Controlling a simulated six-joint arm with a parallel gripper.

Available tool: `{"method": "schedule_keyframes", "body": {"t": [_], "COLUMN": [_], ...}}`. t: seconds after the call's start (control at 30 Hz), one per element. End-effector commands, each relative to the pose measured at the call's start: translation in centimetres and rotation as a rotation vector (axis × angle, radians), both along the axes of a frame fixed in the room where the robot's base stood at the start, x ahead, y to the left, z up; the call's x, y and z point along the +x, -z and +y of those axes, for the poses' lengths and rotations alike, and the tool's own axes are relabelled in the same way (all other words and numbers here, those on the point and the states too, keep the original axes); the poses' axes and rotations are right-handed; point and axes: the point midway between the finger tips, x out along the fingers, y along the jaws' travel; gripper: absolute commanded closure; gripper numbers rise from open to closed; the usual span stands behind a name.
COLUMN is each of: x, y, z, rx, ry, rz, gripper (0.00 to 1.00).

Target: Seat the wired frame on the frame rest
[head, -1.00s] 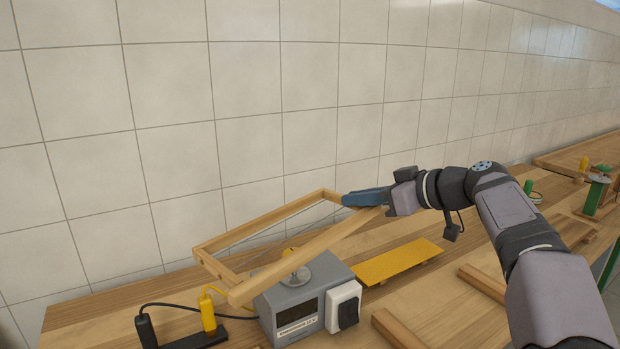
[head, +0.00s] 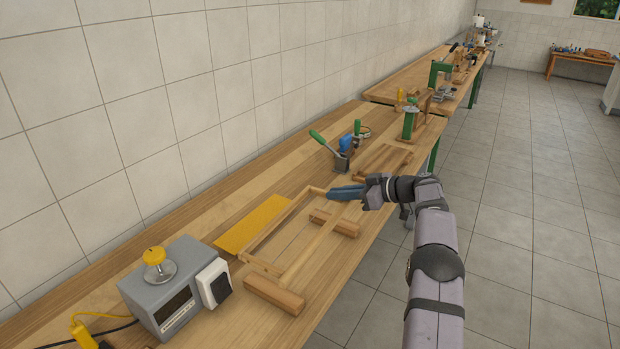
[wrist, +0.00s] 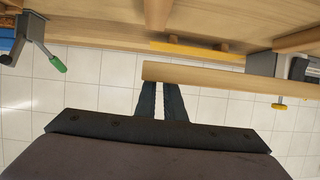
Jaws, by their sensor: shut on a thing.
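The wired frame (head: 313,238) is a long light-wood rectangle, seen above the bench in the head view; its wires are hard to make out. My gripper (head: 335,191), with blue fingers, is shut on its far end. In the wrist view the fingers (wrist: 160,90) meet one wooden bar of the frame (wrist: 235,79). The frame rest shows as two wooden blocks, a near one (head: 273,296) and a far one (head: 336,222). The frame lies over or just beside them in the head view; I cannot tell whether it touches them.
A grey box with a yellow knob (head: 168,285) stands at the near left. A yellow board (head: 254,222) lies between the frame and the wall. A green-handled lever tool (head: 341,158) and another wooden frame-like piece (head: 383,159) are farther along the bench.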

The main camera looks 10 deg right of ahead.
Motion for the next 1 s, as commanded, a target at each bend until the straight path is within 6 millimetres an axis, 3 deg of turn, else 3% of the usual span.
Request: {"method": "schedule_keyframes", "body": {"t": [0.1,0.23,1.0], "x": [-0.2,-0.3,-0.4], "y": [0.7,1.2,1.5], "z": [-1.8,-2.6,-2.8], "rx": [0.002,0.001,0.005], "ry": [0.022,0.031,0.034], "rz": [-0.001,-0.001,-0.003], "gripper": [1.0,1.0,1.0]}}
